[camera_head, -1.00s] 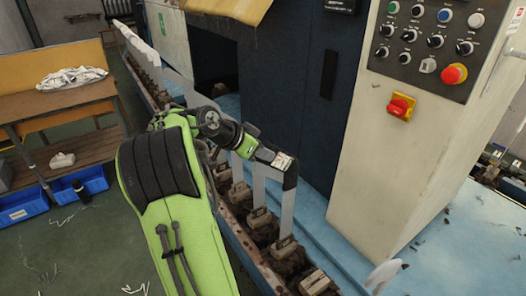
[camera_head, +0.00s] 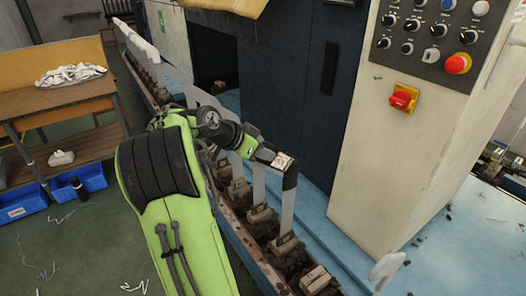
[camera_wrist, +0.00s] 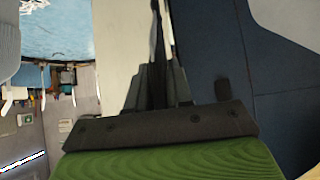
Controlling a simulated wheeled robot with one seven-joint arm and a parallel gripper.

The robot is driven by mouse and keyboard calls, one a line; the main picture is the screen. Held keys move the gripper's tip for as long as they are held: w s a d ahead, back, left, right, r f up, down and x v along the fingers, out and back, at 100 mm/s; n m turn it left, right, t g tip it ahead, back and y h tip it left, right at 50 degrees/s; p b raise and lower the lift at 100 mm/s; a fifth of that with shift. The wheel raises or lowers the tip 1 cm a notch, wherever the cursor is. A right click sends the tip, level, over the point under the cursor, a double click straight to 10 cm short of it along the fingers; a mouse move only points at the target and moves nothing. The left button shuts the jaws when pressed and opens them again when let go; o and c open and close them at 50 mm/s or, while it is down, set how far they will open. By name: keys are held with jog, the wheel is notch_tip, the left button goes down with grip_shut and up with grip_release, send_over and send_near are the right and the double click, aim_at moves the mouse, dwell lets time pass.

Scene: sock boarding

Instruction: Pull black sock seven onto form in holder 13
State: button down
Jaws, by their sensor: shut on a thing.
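My gripper (camera_head: 284,162) is over the row of upright forms in the head view. It is shut on a thin dark cloth, which I take to be the black sock (camera_head: 290,179). The sock is at the upper end of a pale grey form (camera_head: 288,212) standing in a holder (camera_head: 284,245). I cannot tell how far the sock goes around the form. In the wrist view the fingers (camera_wrist: 157,85) are close together, with a narrow dark strip (camera_wrist: 157,25) beyond them. Holder numbers are not readable.
More bare forms (camera_head: 259,182) stand in the rail behind, close to my gripper. A cream control cabinet (camera_head: 385,150) with buttons rises at the right. The dark blue machine (camera_head: 290,80) is behind.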

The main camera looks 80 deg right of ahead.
jog(key=shift+f+b, duration=0.95)
jog(key=shift+f, duration=0.2)
jog(key=c, duration=0.9)
grip_release()
jog(key=shift+r, duration=0.1)
jog(key=shift+c, duration=0.2)
jog(key=p+v, duration=0.5)
jog(key=v, duration=1)
jog(key=shift+w+a+r, duration=0.2)
jog(key=shift+w+a, duration=0.05)
jog(key=shift+w, duration=0.05)
